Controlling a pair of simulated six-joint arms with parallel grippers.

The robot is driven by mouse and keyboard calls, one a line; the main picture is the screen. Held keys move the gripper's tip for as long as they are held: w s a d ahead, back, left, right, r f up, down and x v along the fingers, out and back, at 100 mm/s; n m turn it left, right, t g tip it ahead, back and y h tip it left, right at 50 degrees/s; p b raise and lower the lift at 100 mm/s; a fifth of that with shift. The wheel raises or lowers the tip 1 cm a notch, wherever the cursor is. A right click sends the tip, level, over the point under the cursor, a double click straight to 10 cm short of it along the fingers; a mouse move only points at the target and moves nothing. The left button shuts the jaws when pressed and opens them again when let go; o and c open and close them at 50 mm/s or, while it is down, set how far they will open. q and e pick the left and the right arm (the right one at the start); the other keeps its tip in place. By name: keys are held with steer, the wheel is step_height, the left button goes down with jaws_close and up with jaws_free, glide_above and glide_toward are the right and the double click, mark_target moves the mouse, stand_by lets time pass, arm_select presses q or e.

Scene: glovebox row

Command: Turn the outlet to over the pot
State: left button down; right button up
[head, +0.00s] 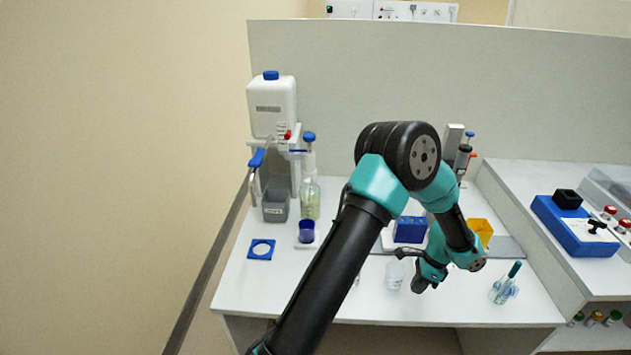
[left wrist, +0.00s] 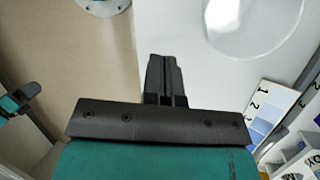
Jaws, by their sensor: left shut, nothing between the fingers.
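In the head view, a white canister (head: 271,108) with a blue cap stands on a raised stand at the back left. A bent outlet (head: 253,185) with a blue part at its top hangs at the stand's left side, its lower end pointing down. A grey labelled pot (head: 275,207) sits just right of and below it; a small blue pot (head: 306,231) stands further forward. My left gripper (head: 418,286) is far to the right of these, low over the bench front. The left wrist view shows its fingers (left wrist: 167,80) closed together and empty.
A bottle with a blue-topped dispenser (head: 310,195) stands beside the grey pot. A blue square ring (head: 261,249) lies at the front left. A clear beaker (head: 393,276) is close to my left gripper. A blue rack (head: 410,229) and a flask (head: 504,288) are nearby.

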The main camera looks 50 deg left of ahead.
arm_select(q)
steer(key=w+a+r+n+t+y, duration=0.15)
steer(key=w+a+r+t, duration=0.3)
steer(key=w+r, duration=0.65)
steer(key=s+a+r+g+y, duration=0.1)
steer(key=a+r, duration=0.3)
steer(key=a, duration=0.5)
steer(key=s+a+r+g+y, duration=0.2)
steer(key=s+a+r, duration=0.2)
steer(key=a, duration=0.5)
steer(key=s+a+r+g+y, duration=0.1)
steer(key=a+r, duration=0.4)
steer(key=a, duration=0.5)
steer(key=shift+s+m+g, duration=0.45)
steer(key=shift+s+g, duration=0.4)
steer(key=shift+s, duration=0.4)
steer(key=shift+f+y, duration=0.1)
steer(key=shift+y, duration=0.15)
